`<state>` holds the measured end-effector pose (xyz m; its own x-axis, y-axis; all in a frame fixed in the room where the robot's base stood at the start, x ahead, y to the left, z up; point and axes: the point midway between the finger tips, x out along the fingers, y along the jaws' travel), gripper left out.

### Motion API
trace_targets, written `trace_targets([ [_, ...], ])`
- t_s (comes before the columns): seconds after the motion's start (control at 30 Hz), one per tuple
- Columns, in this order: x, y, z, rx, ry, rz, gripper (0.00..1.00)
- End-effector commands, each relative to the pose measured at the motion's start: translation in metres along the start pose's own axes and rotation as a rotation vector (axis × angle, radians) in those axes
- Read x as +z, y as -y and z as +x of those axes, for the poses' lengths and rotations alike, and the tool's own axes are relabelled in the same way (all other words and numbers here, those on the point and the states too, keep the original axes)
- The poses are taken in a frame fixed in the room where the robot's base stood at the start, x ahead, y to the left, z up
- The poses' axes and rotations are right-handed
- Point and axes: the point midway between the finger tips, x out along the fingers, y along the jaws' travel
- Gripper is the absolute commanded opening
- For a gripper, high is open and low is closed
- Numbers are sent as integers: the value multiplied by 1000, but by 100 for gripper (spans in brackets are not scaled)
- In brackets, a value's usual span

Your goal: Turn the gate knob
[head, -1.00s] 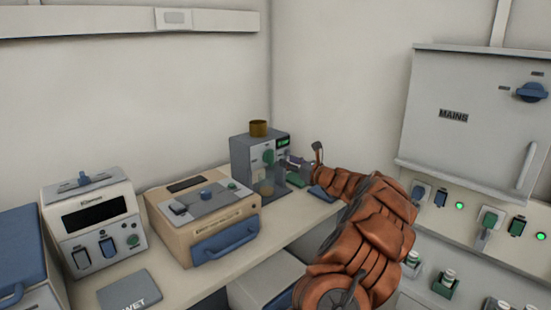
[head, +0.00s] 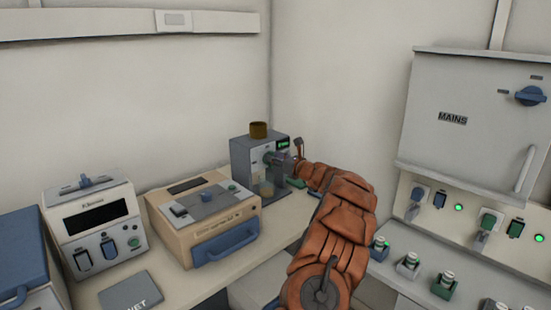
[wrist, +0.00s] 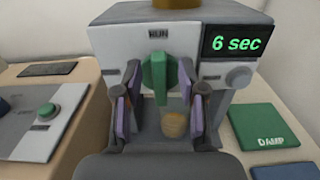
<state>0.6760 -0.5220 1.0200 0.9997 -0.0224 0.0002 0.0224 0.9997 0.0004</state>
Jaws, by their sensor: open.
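The green gate knob (wrist: 154,82) is on the front of a grey machine (wrist: 120,45), below a label that looks like "RUN". It stands upright, with its long side vertical. My gripper (wrist: 163,98) is open, with one purple-padded finger to the left of the knob and one to the right. A gap shows between the knob and each finger; I cannot tell whether the fingertips reach its depth.
The machine's display (wrist: 235,43) reads "6 sec", with a round grey button (wrist: 238,77) below it. A tan round thing (wrist: 174,124) is below the knob. A green "DAMP" pad (wrist: 262,130) lies to the right. A beige box (head: 200,222) stands to the left on the bench.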

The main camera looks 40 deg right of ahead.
Motion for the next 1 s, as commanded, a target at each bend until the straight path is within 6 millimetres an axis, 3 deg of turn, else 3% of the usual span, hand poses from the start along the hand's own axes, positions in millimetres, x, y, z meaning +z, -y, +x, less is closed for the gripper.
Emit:
trace_targets([
  [0.1,0,0,0,0,0,0,40],
  [0.5,0,0,0,0,0,0,0],
  [1.0,-1,-2,0,2,1,-51,0],
])
